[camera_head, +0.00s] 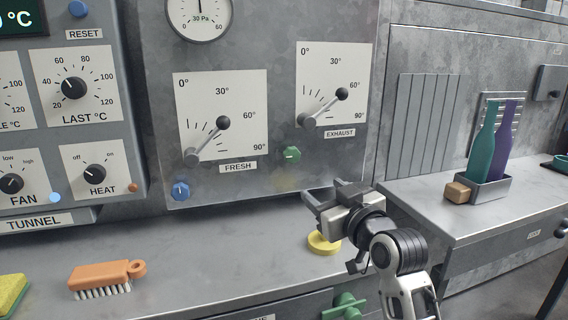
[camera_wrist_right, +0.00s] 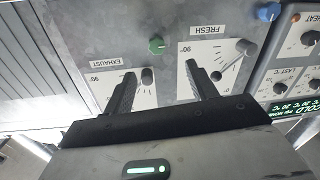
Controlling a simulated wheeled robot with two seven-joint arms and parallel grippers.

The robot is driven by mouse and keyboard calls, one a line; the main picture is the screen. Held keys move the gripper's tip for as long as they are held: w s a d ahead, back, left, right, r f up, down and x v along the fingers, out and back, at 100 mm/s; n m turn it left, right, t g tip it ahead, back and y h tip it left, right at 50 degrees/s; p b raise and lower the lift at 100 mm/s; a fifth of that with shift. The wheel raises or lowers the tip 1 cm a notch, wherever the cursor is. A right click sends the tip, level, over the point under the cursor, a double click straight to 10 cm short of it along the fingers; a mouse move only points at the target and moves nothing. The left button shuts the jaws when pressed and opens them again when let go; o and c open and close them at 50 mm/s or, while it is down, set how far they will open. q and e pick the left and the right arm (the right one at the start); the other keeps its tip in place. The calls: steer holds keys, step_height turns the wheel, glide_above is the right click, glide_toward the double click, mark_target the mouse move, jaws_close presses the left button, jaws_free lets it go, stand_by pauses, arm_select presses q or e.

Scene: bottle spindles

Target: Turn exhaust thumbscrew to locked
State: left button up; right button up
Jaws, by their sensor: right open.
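The exhaust thumbscrew, a small green knob (camera_head: 291,155), sits on the grey panel left of the EXHAUST label (camera_head: 340,132). It also shows in the right wrist view as a green knob (camera_wrist_right: 157,44), beyond and between my fingertips. My right gripper (camera_head: 323,192) is open and empty, below and to the right of the knob, apart from it. Its two dark fingers (camera_wrist_right: 160,72) point toward the panel in the wrist view. The exhaust lever (camera_head: 325,106) has a black ball end on its white dial. My left gripper is not in view.
A blue knob (camera_head: 180,190) and the fresh lever (camera_head: 208,140) are on the same panel. A yellow disc (camera_head: 323,243) and an orange brush (camera_head: 105,276) rest on the worktop. Space before the panel is clear.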

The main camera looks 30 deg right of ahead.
steer(key=r, duration=0.1)
glide_toward(294, 156)
steer(key=w, duration=0.5)
steer(key=w+d, duration=0.1)
steer(key=w, duration=0.2)
steer(key=shift+w+d+f, duration=0.15)
steer(key=shift+w, duration=0.05)
steer(key=c, duration=1)
